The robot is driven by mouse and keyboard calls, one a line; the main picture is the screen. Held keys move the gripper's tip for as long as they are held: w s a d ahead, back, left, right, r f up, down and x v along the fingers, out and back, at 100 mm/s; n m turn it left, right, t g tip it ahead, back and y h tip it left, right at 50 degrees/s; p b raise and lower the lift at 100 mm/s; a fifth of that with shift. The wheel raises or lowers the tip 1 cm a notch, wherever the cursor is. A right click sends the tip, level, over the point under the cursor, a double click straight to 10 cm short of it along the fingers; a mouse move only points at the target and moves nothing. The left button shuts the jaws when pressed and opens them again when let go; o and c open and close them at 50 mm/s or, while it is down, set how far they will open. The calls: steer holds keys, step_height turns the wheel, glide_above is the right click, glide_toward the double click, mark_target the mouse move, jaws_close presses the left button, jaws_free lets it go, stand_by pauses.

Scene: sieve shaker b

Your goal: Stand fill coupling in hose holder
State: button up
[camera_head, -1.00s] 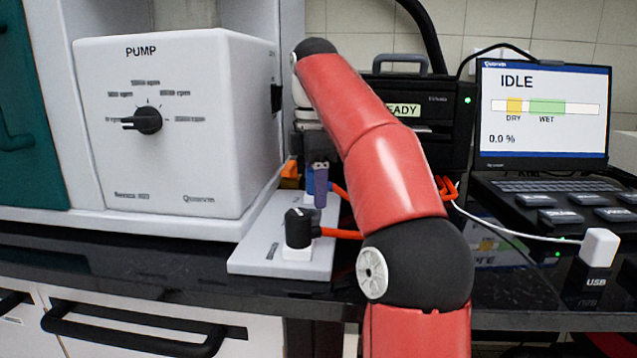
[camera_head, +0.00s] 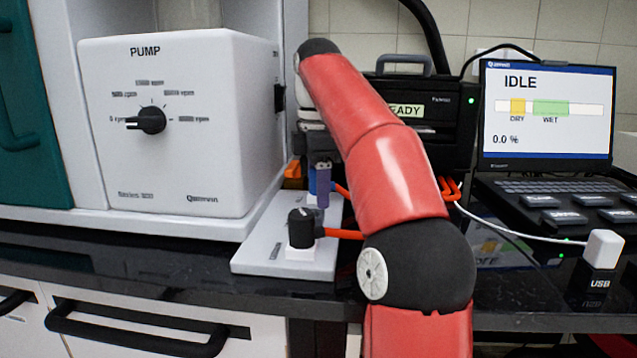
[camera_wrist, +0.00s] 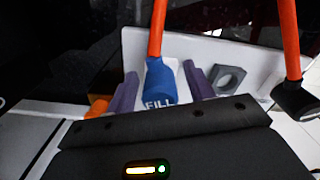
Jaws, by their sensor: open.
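The blue fill coupling (camera_wrist: 160,88), marked FILL, sits between the two purple fingers of my gripper (camera_wrist: 160,74) in the wrist view, with a gap showing at its side. Its orange-red hose runs up from it. My gripper is open. In the head view, a purple finger of my gripper (camera_head: 322,186) hides most of the blue coupling (camera_head: 312,182), over the back of a pale plate with sockets (camera_head: 262,262), likely the hose holder. I cannot tell how the coupling's lower end is seated.
A black coupling (camera_head: 300,228) with an orange hose stands in a white socket at the plate's front; it also shows in the wrist view (camera_wrist: 295,98). A grey hexagonal part (camera_wrist: 229,80) is beside my fingers. The pump (camera_head: 190,120) stands left, the laptop (camera_head: 545,115) right.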

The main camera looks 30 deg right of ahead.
steer(key=shift+c, duration=0.3)
steer(key=c, duration=0.9)
steer(key=o, duration=1.4)
